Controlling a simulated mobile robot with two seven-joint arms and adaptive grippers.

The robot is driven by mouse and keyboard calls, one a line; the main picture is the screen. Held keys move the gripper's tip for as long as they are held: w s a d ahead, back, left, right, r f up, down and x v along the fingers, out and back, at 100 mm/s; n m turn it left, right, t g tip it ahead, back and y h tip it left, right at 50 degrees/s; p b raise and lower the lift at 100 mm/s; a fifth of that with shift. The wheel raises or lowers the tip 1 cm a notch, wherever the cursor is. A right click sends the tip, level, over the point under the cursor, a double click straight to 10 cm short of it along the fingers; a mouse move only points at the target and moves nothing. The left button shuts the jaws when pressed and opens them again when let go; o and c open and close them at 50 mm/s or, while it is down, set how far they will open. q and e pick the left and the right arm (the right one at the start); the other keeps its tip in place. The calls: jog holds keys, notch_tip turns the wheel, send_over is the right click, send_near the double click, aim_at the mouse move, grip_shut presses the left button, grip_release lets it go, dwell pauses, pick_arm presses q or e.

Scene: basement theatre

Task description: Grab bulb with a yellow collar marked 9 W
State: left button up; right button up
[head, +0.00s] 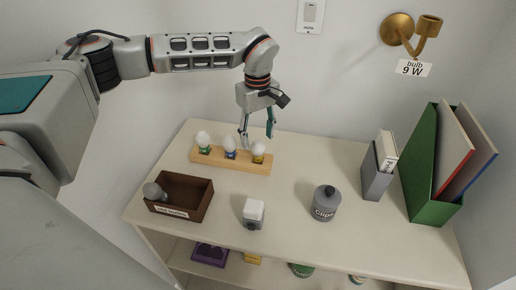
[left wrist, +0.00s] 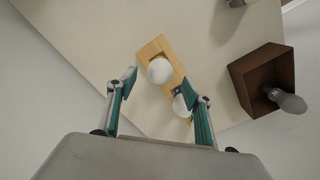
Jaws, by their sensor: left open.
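A wooden holder (head: 228,163) on the cabinet top carries three white bulbs in a row. The bulb with a yellow collar (head: 258,152) is at its right end, the blue-collared bulb (head: 230,148) in the middle, the green-collared bulb (head: 203,142) at the left. My left gripper (head: 257,141) is open, pointing down above the yellow-collared bulb. In the left wrist view the end bulb (left wrist: 160,71) shows between the open fingers (left wrist: 160,80), with the blue-collared bulb (left wrist: 181,105) near one finger. The collar markings are too small to read. My right gripper is not in view.
A brown box (head: 198,197) with a grey bulb (head: 153,191) stands in front. A small white-topped item (head: 253,213), a grey clips jar (head: 325,203), a grey holder (head: 376,180) and a green file (head: 420,175) stand rightward. A wall lamp (head: 402,27) has a "bulb 9 W" label (head: 413,68).

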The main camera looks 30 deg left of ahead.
aim_at(258, 150)
pick_arm(q)
jog(key=shift+f, duration=3.15)
jog(key=c, duration=1.2)
